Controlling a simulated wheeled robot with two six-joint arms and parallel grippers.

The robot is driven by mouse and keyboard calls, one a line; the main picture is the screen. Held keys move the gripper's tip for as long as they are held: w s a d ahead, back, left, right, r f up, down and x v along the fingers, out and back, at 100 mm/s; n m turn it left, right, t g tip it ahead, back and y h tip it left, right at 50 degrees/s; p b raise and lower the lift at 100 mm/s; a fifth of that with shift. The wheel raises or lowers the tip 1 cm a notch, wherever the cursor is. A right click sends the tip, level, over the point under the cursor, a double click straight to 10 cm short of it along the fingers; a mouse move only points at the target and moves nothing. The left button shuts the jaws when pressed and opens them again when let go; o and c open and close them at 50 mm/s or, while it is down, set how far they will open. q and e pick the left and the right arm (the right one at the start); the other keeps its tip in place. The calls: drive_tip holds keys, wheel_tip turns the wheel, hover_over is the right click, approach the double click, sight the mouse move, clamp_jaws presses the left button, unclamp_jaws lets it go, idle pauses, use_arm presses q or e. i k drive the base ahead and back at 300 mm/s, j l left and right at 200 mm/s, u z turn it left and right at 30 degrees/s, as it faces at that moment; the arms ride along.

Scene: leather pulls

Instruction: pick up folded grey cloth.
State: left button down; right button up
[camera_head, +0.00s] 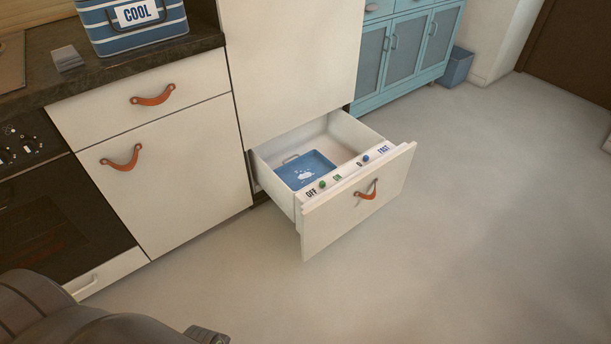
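A small folded grey cloth (68,57) lies on the dark countertop (35,92) at the upper left, near the counter's front edge. It sits just left of a blue-and-white striped box labelled COOL (135,28), with a small gap between them. Dark links of my own arm show at the lower left, well below the counter and apart from the cloth. I cannot make out the fingers of either gripper in this view.
A low drawer (330,222) with a leather pull stands open into the floor space. It holds a blue tray (306,170). An oven (55,215) is at the left, a teal cabinet (405,50) and bin (456,66) at the back. The floor (470,240) at the right is clear.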

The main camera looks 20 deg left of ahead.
sight(66, 59)
drive_tip(key=u, duration=1.9)
